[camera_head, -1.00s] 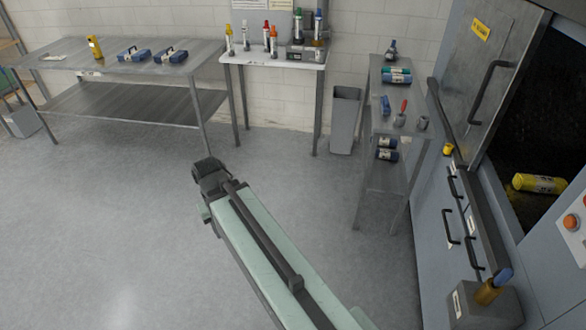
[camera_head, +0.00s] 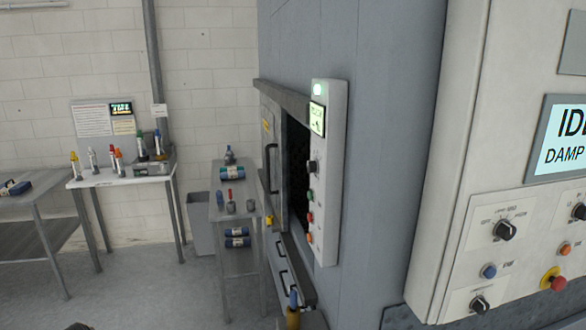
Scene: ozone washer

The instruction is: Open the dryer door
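No dryer door can be clearly made out. A large white control panel (camera_head: 455,190) fills the right side, close by. Its screen (camera_head: 565,138) shows cut-off text, "ID" and "DAMP", which may mark the dryer. A blue-grey machine (camera_head: 368,130) stands further back, with a dark opening and a metal door panel (camera_head: 268,125) with a black handle (camera_head: 269,168) at the opening's left. I cannot tell whether this is the dryer. My gripper is not visible; only a small dark piece, perhaps of my arm, shows at the bottom edge on the left.
A narrow white control box (camera_head: 328,190) juts from the blue-grey machine. A narrow metal shelf (camera_head: 235,262) with bottles stands left of it, beside a grey bin (camera_head: 201,236). Tables (camera_head: 120,178) line the back wall. Grey floor is clear at lower left.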

